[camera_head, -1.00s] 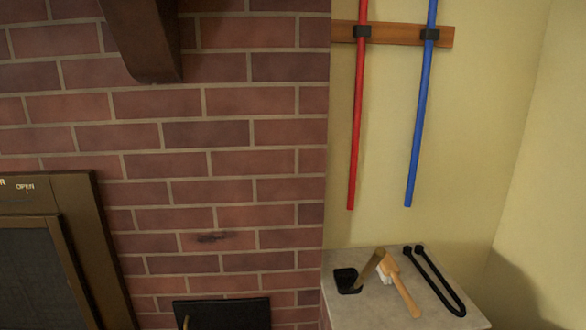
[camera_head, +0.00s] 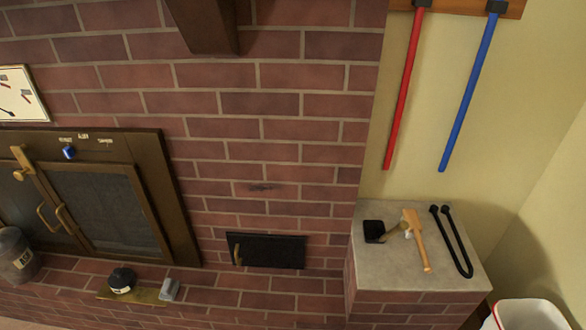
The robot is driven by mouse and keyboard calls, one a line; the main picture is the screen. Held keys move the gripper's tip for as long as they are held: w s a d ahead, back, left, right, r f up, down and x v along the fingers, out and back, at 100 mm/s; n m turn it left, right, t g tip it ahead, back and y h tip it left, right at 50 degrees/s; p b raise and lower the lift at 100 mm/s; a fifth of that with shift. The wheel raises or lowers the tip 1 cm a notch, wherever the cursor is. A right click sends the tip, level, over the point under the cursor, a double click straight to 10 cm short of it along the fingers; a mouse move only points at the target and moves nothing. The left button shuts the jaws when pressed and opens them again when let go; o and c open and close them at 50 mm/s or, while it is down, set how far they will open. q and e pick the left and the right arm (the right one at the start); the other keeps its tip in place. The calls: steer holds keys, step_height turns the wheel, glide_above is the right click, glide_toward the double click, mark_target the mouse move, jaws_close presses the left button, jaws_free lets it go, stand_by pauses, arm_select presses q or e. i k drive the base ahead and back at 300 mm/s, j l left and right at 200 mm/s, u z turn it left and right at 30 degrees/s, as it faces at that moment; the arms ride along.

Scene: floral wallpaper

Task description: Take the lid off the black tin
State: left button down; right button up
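A small, round black tin (camera_head: 121,281) stands low on the brick hearth, left of centre in the head view. It appears to be closed on top, with a pale patch on its side. It sits on a flat yellowish plate (camera_head: 145,296). A small grey block-like object (camera_head: 169,290) is just right of the tin. Neither of my grippers is in view.
Glass fireplace doors (camera_head: 98,207) stand behind at the left, with a grey labelled container (camera_head: 15,256) at the left edge. A stone-topped brick ledge (camera_head: 400,272) holds a brush, a shovel-like tool and black tongs. A white red-rimmed bin (camera_head: 530,314) is lower right.

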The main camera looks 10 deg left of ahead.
mark_target(120, 277)
steer(key=u, duration=1.7)
steer(key=i+j+z, duration=0.15)
steer(key=z, duration=0.35)
steer(key=j+z, duration=0.25)
steer(key=z, duration=0.25)
steer(key=i+j+z, duration=0.1)
steer(key=j+z, duration=0.2)
steer(key=z, duration=0.2)
